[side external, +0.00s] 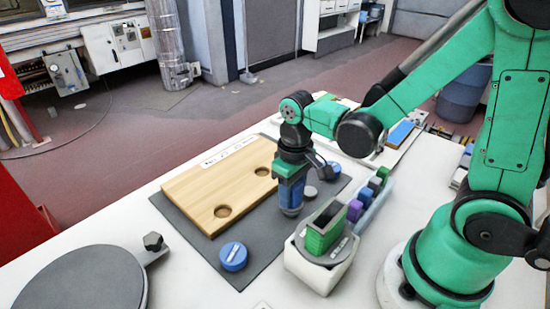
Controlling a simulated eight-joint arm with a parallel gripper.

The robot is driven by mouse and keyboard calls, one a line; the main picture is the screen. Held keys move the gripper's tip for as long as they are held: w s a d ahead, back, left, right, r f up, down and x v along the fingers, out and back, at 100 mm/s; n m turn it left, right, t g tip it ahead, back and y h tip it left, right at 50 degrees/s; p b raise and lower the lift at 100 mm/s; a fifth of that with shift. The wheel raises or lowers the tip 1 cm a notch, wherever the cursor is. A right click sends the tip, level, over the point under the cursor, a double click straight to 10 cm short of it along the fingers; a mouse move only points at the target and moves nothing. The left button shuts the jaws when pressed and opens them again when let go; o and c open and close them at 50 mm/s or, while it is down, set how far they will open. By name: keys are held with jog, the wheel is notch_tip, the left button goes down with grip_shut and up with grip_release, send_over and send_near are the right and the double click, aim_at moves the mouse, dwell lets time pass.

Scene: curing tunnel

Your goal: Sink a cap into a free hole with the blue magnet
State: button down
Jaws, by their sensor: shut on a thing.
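My gripper (290,192) points down over the dark grey mat, at the right edge of the wooden board (198,197). It is shut on a blue piece (291,208), apparently the blue magnet, which is partly hidden by the fingers. Whether the piece touches anything below cannot be told. The board shows two round holes (222,211), a front one and a back one (262,171), both looking empty. A blue round cap (233,256) with a pale mark lies on the mat in front of the board. Another blue one (333,168) lies behind my gripper. A small grey disc (310,191) lies just right of the gripper.
A white holder (318,267) with a green block (327,228) stands right of the mat. Behind it is a rack with purple, green and blue pieces (355,210). A dark round plate (85,282) with a knob occupies the front left. White table lies bare between.

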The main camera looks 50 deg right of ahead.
jog(key=shift+r, duration=0.15)
jog(key=shift+r, duration=2.35)
jog(key=w+a+r, duration=0.4)
jog(key=w+a, duration=0.5)
jog(key=a, duration=0.1)
jog(key=shift+s+d+f, duration=0.1)
jog(key=shift+f, duration=1.6)
jog(key=shift+s+d+f, duration=0.1)
jog(key=shift+f, duration=1.55)
jog(key=shift+f, duration=0.9)
jog(key=shift+w+r, duration=0.1)
